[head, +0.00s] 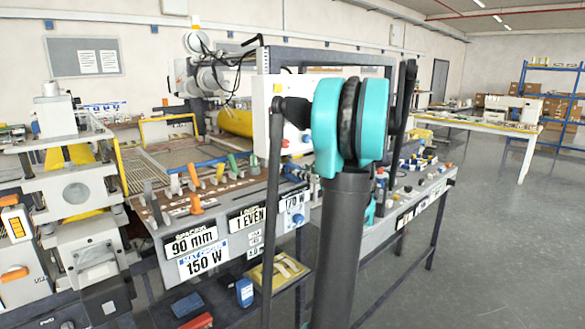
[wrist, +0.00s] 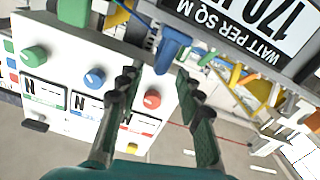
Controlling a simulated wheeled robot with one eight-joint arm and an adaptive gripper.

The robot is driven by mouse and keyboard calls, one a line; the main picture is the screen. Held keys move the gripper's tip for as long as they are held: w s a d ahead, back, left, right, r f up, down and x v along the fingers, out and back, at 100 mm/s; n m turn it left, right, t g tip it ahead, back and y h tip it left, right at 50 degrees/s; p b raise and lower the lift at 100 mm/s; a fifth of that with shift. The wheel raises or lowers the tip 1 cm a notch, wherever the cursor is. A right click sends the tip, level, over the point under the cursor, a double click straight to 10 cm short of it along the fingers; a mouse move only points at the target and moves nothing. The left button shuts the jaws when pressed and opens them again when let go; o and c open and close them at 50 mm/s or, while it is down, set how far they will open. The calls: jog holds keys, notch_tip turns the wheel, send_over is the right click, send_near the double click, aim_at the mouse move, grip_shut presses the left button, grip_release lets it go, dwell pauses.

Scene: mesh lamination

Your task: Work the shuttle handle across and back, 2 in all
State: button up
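A blue handle with a flared end (wrist: 172,48) is in the wrist view, just beyond my fingertips and beside the upside-down white sign. It may be the shuttle handle, but no label on it can be read. My gripper (wrist: 156,80) is open, its two dark fingers apart and nothing seen held between them. I cannot tell whether a fingertip touches the blue handle. In the head view my teal and dark arm covers the gripper. A long blue bar (head: 197,162) lies over the machine's row of coloured levers, left of my arm.
A white control box (wrist: 75,85) with green, blue and red knobs is close to the left finger. The large sign (wrist: 255,30) is close at upper right. The bench (head: 225,238) carries several labels and levers. Open grey floor (head: 490,240) lies at right.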

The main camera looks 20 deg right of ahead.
aim_at(297, 168)
jog(key=x, duration=0.7)
jog(key=shift+w+a, duration=0.1)
jog(key=shift+w, duration=0.15)
grip_shut()
